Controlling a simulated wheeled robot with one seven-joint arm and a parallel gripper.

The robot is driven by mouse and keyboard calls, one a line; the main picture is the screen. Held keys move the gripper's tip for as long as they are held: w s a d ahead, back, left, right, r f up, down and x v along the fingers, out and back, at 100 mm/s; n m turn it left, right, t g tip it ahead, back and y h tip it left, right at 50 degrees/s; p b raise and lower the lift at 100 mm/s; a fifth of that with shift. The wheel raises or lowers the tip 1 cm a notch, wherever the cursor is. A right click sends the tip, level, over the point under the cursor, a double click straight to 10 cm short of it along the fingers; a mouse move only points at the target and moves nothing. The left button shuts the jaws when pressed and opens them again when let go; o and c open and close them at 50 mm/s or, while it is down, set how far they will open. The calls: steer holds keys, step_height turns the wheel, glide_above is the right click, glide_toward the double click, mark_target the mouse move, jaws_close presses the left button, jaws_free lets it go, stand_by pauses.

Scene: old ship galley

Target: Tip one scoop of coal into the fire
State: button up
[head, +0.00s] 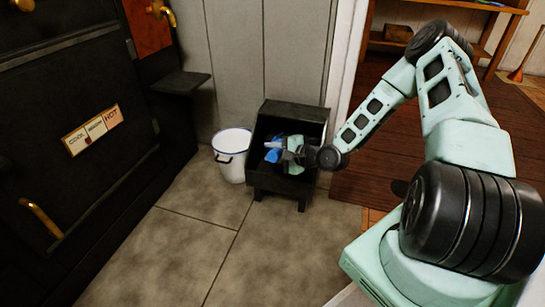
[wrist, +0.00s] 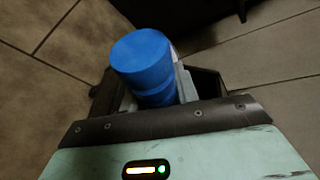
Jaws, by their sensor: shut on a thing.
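My gripper (head: 282,151) is at the mouth of a black coal box (head: 292,112) on short legs. It is shut on a blue cylinder (head: 272,154), which looks like a scoop's handle. In the wrist view the blue cylinder (wrist: 143,60) stands between my fingers. The scoop's pan and any coal cannot be made out. The black stove (head: 60,190) fills the left of the head view, with brass handles and a gauge plate (head: 92,130) marked cool, ready and hot. No fire shows.
A white bucket (head: 231,168) with a dark rim stands close left of the coal box. A dark shelf (head: 180,83) juts from the stove's side. The tiled floor (head: 190,235) before the stove is clear. A wooden shelf unit stands at the back right.

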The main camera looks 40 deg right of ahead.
steer(key=shift+r, duration=0.4)
steer(key=s+a+r+p, duration=0.5)
steer(key=a+r+p, duration=0.2)
steer(key=p, duration=0.1)
steer(key=shift+s+a, duration=0.15)
steer(key=shift+s, duration=0.2)
stand_by(0.8)
